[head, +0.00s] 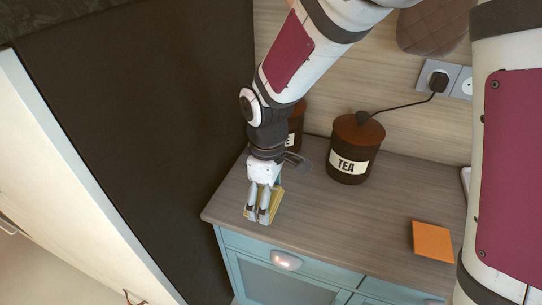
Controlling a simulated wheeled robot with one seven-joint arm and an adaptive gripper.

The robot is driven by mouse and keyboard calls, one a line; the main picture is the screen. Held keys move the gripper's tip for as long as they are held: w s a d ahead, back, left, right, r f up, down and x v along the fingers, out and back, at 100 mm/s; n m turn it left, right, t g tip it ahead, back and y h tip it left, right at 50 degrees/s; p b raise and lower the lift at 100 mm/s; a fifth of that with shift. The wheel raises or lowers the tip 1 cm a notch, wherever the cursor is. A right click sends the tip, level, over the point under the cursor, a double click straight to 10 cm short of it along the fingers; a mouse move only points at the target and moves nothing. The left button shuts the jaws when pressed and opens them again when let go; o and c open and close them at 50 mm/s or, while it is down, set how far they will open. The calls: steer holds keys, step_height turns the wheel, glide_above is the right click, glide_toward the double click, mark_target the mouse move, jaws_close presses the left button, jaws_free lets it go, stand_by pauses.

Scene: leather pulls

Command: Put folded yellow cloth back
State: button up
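The folded yellow cloth (276,205) is at the left end of the wooden countertop (330,225), near its front corner. My gripper (257,217) points down right at the cloth and covers much of it. Yellow shows along the right side of the fingers and a little between them. The two fingertips are close together. I cannot tell whether they grip the cloth or only stand over it, nor whether the cloth touches the counter.
A dark brown TEA canister (354,150) stands behind to the right, with another canister (296,125) partly hidden by my arm. An orange square item (432,241) lies on the right. A dark tall panel (140,120) borders the left. The counter's middle is clear.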

steer(key=w, duration=0.4)
steer(key=shift+w+d+f, duration=0.3)
steer(key=shift+w, duration=0.05)
steer(key=shift+f, duration=1.7)
steer(key=shift+f, duration=0.1)
steer(key=o, duration=1)
steer(key=shift+o, duration=0.2)
step_height(320, 180, up, 12)
steer(key=shift+f, duration=0.25)
steer(key=shift+r, duration=0.4)
